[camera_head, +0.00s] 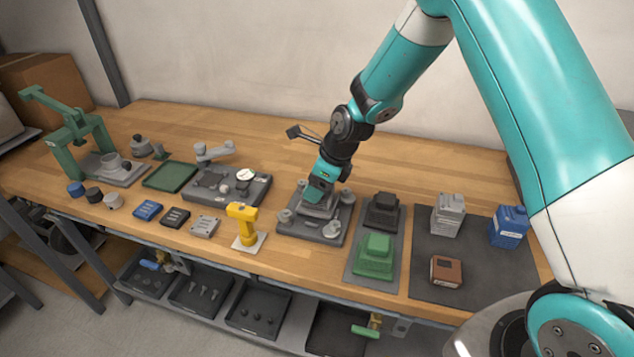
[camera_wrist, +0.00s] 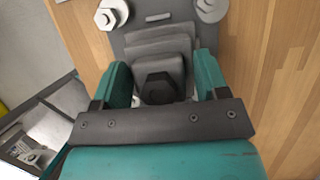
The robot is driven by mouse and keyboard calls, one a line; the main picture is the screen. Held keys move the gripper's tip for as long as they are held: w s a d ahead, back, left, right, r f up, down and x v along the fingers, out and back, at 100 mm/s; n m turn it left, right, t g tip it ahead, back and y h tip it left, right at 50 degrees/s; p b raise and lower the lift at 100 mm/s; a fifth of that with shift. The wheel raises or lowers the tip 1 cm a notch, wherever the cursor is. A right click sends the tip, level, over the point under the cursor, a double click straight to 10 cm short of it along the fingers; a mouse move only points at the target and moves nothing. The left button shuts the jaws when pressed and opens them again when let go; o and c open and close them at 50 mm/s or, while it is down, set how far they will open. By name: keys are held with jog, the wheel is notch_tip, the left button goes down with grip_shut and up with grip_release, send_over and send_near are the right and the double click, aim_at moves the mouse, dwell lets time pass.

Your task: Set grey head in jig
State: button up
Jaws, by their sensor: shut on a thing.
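The jig (camera_head: 301,236) is a dark grey plate with round clamps at its corners, at the middle of the bench. Its plate (camera_wrist: 150,12) also shows at the top of the wrist view. My gripper (camera_head: 317,196) is over the jig, pointing down. In the wrist view its teal fingers (camera_wrist: 162,82) are shut on both sides of the grey head (camera_wrist: 160,45), a stepped grey block with a black hexagonal part on top. The grey head (camera_head: 317,209) shows below the fingers, over the jig's middle. I cannot tell whether its base touches the plate.
A black head (camera_head: 382,211) and a green head (camera_head: 374,256) stand on a grey mat (camera_head: 357,268) just right of the jig. A yellow tool (camera_head: 243,225) stands close left. A grey fixture (camera_head: 228,190) is further left. The bench behind the jig is clear.

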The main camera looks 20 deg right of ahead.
jog(key=shift+x, duration=1.05)
dwell(2.9)
jog(key=o, duration=1.4)
jog(key=shift+s+d+f, duration=0.1)
jog(key=shift+s+d, duration=0.05)
jog(key=shift+d, duration=0.05)
jog(key=shift+c, duration=0.2)
jog(key=shift+o, duration=0.3)
jog(key=shift+f, duration=0.1)
notch_tip(320, 180, up, 7)
jog(key=p, duration=0.6)
